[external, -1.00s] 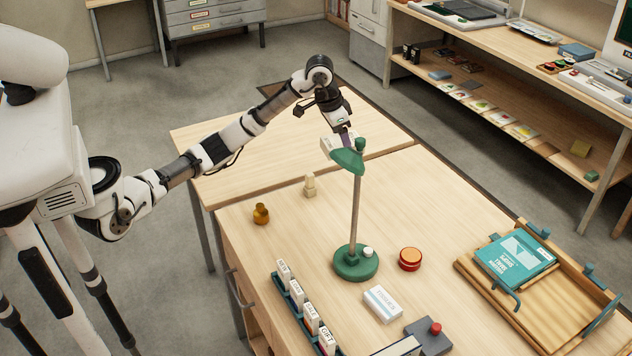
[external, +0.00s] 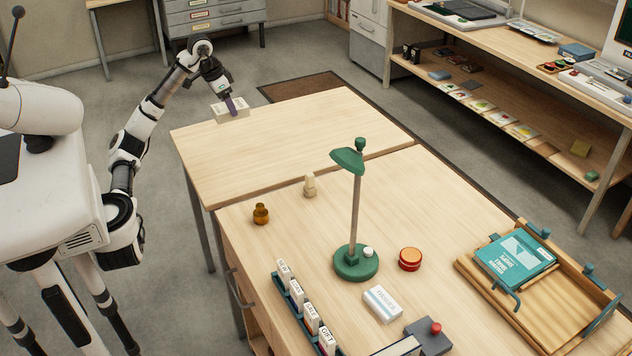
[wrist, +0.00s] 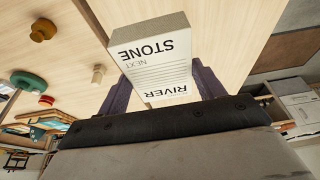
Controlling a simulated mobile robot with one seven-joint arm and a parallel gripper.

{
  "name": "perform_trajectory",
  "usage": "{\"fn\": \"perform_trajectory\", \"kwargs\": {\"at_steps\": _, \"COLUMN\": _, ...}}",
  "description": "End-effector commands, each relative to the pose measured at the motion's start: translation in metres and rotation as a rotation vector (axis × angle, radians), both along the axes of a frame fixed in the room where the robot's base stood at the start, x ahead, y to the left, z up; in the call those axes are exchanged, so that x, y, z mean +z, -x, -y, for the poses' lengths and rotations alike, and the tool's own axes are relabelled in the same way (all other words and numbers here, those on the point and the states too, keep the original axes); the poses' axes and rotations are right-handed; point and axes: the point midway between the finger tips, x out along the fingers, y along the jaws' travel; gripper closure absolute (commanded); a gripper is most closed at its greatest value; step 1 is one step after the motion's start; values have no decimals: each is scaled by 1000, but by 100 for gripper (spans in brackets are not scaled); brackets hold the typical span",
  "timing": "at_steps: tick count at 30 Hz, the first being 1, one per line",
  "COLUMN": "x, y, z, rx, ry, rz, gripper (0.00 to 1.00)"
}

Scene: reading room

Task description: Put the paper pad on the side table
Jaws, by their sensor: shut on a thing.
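The paper pad (external: 236,110) is a white block; in the wrist view the pad (wrist: 155,60) shows the printed words STONE, NEXT and RIVER. My gripper (external: 231,103) is shut on it, with a purple finger on each side in the wrist view. The side table (external: 290,130) is the bare pale wood top adjoining the desk. The pad appears over its far left part; I cannot tell whether it touches the top.
The side table's top is otherwise clear.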

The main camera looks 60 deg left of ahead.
Motion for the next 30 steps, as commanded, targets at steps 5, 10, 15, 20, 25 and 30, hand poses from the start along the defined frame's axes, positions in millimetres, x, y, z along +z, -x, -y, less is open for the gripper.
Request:
{"fn": "perform_trajectory", "kwargs": {"at_steps": 5, "x": -41, "y": 1, "z": 0, "rx": -3, "ry": 6, "rz": -1, "gripper": 58}}
{"fn": "perform_trajectory", "kwargs": {"at_steps": 10, "x": -87, "y": 1, "z": 0, "rx": -2, "ry": 7, "rz": 0, "gripper": 58}}
{"fn": "perform_trajectory", "kwargs": {"at_steps": 15, "x": -127, "y": 1, "z": -1, "rx": 1, "ry": 3, "rz": -1, "gripper": 58}}
{"fn": "perform_trajectory", "kwargs": {"at_steps": 20, "x": -148, "y": 1, "z": -1, "rx": 1, "ry": 0, "rz": -1, "gripper": 58}}
{"fn": "perform_trajectory", "kwargs": {"at_steps": 25, "x": -159, "y": 1, "z": -1, "rx": 1, "ry": 1, "rz": -1, "gripper": 58}}
{"fn": "perform_trajectory", "kwargs": {"at_steps": 30, "x": -184, "y": 1, "z": -1, "rx": 2, "ry": 2, "rz": -2, "gripper": 58}}
